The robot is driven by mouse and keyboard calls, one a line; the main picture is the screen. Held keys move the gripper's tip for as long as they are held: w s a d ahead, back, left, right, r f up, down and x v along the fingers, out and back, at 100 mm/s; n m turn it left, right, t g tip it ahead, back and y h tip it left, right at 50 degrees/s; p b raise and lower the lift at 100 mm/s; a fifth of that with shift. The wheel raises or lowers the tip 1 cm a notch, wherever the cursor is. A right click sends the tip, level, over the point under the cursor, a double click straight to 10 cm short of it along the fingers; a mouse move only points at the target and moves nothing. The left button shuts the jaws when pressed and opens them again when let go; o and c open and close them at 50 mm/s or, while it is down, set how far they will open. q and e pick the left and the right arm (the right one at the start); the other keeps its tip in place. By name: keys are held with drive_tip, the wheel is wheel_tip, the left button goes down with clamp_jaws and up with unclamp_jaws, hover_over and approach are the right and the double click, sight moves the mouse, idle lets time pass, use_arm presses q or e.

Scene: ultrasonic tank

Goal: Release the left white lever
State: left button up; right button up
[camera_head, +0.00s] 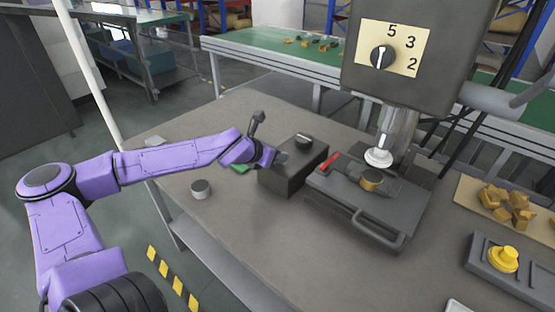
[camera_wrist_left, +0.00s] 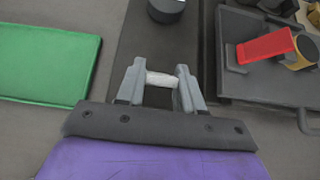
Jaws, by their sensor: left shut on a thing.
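The left white lever (camera_wrist_left: 162,79) lies between the fingers of my left gripper (camera_wrist_left: 160,80) in the left wrist view, in front of a dark box (camera_wrist_left: 135,40). My left gripper is shut on it. In the head view my left gripper (camera_head: 280,158) is at the left end of the dark grey box (camera_head: 288,181), and the lever is too small or hidden to make out there. My right gripper is in neither view.
Right of the box stands a dark plate fixture (camera_head: 350,205) with a red handle (camera_head: 329,161), under a machine head with a numbered dial (camera_head: 382,57). The table front is mostly clear.

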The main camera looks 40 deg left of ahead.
use_arm(q)
drive_tip(key=shift+s, duration=0.1)
idle(0.5)
drive_tip(key=o, duration=1)
drive_tip(key=shift+c, duration=0.2)
drive_tip(key=shift+s+r, duration=0.15)
drive_tip(key=shift+s, duration=0.1)
drive_tip(key=v, duration=0.9)
drive_tip(key=shift+s, duration=0.45)
drive_tip(key=shift+r, duration=0.1)
